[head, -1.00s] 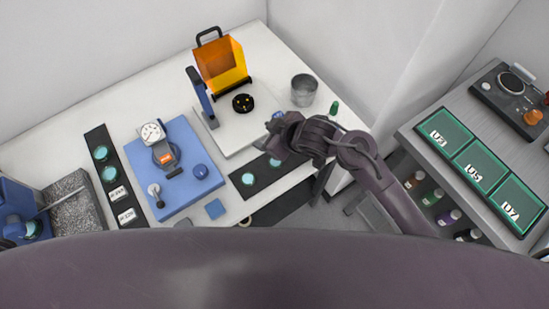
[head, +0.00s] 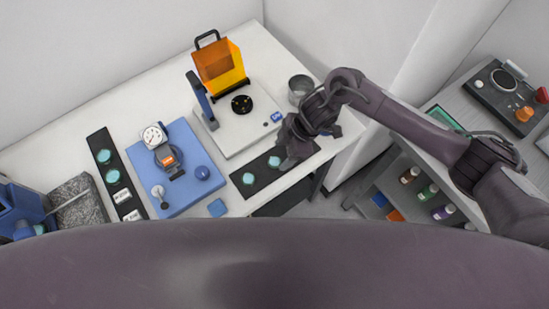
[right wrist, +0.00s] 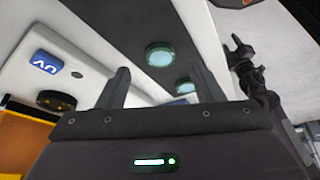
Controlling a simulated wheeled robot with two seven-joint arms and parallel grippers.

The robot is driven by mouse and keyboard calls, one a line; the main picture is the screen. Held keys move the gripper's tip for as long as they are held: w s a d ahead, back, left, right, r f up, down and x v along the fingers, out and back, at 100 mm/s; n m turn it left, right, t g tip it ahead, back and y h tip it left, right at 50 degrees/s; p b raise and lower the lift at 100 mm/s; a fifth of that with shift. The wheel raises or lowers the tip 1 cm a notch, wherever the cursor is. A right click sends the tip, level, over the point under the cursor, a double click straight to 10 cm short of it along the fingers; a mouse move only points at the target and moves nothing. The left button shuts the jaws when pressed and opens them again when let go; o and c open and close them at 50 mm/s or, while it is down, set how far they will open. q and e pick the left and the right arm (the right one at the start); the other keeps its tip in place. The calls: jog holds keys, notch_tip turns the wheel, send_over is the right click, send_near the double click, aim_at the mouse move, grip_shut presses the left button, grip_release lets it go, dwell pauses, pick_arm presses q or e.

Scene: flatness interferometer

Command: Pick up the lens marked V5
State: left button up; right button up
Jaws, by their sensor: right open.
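A dark strip (head: 262,186) on the white table holds teal round lenses. One lens (head: 248,179) is near its left end, and another lens (head: 274,161) is just left of my right gripper (head: 289,160). No V5 mark can be read on either lens. My right gripper is open and empty above the strip's right part. In the right wrist view, one lens (right wrist: 160,54) shows between the open fingers, beyond their tips, and another (right wrist: 184,84) shows beside the right finger.
A white instrument base (head: 236,130) with an orange hood (head: 219,68) stands behind the strip, its blue UV label near my gripper. A metal cup (head: 299,87) stands close behind my wrist. A blue gauge plate (head: 190,190) lies to the left.

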aim_at(276, 160)
jog(key=shift+p+x, duration=0.4)
jog(key=shift+x, duration=1.4)
jog(key=c, duration=1.1)
jog(key=shift+r, duration=0.1)
